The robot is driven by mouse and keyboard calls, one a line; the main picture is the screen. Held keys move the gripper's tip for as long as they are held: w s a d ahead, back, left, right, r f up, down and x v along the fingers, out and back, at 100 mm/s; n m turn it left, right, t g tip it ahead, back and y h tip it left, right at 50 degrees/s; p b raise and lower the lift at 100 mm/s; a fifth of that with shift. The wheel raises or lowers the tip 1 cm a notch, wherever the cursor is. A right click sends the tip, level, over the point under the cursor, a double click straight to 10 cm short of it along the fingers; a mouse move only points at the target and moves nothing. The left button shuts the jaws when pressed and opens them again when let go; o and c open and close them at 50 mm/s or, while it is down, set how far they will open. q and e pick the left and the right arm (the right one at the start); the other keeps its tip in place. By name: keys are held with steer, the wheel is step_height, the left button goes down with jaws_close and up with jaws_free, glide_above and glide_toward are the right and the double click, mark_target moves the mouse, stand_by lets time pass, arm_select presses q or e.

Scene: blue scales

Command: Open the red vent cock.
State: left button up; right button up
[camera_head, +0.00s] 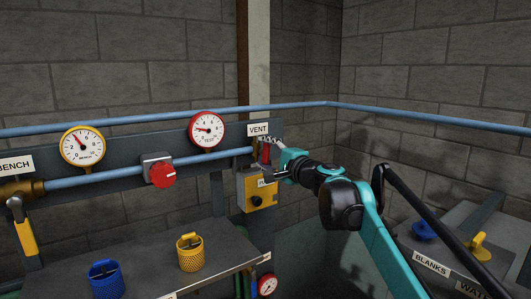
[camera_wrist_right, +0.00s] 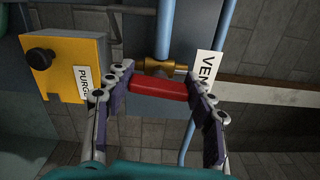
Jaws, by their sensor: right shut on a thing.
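In the head view the red handle (camera_head: 265,153) shows as a small upright strip below the VENT label (camera_head: 258,129). My right gripper (camera_wrist_right: 158,85) has its fingers on both sides of the handle and is shut on it. In the head view the right gripper (camera_head: 276,160) reaches the handle from the right and partly hides the valve. My left gripper is not in view.
A yellow PURGE box (camera_head: 257,200) with a black knob sits just below the valve. Blue and yellow cups (camera_head: 190,254) stand on the bench.

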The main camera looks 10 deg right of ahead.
steer(key=shift+n, duration=0.5)
stand_by(0.3)
steer(key=o, duration=1.2)
steer(key=shift+w+f, duration=0.1)
steer(key=shift+c, duration=0.2)
steer(key=v, duration=1.2)
